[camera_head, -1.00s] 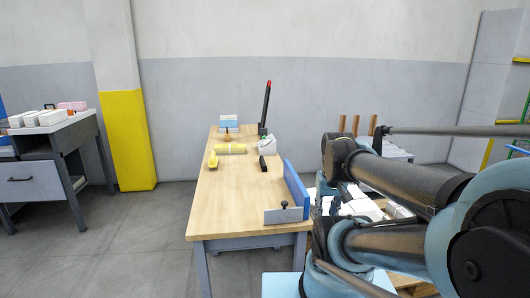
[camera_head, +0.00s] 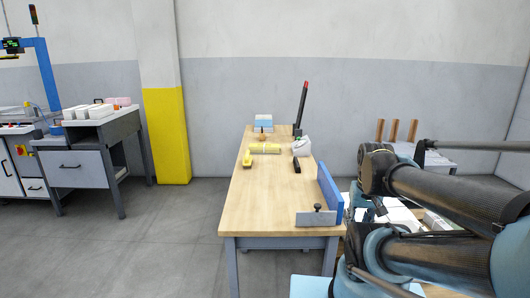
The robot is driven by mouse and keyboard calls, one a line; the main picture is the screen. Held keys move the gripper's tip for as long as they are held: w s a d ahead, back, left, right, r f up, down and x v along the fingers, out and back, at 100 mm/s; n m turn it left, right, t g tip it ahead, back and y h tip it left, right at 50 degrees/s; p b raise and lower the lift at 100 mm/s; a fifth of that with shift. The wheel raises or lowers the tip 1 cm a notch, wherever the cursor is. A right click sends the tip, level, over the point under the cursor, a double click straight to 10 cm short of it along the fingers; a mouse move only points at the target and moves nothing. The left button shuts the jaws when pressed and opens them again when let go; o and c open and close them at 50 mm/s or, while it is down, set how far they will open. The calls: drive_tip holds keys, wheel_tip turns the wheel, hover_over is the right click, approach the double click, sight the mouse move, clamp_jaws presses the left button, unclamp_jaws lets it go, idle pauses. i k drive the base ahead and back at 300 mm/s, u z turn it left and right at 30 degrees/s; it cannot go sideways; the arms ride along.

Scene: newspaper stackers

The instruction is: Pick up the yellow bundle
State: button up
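The yellow bundle (camera_head: 264,148) lies flat across the wooden table (camera_head: 256,208), toward its far end. It is a small yellow roll or pack with a paler middle. A separate yellow tool-like item (camera_head: 247,159) lies just left of it and nearer to me. My arm fills the right side of the picture. My gripper's fingers cannot be made out clearly; the arm is to the right of the table and well short of the bundle.
On the table are a blue-and-white stack (camera_head: 264,121), a white bag (camera_head: 301,147), a black item (camera_head: 297,166) and a blue upright panel (camera_head: 329,192) at the right edge. A grey desk (camera_head: 88,165) stands left. Floor between desk and table is clear.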

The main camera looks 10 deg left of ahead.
sight(253, 147)
drive_tip(key=u, duration=0.05)
drive_tip(key=k, duration=0.5)
drive_tip(key=u, duration=1.85)
drive_tip(key=i, duration=4.35)
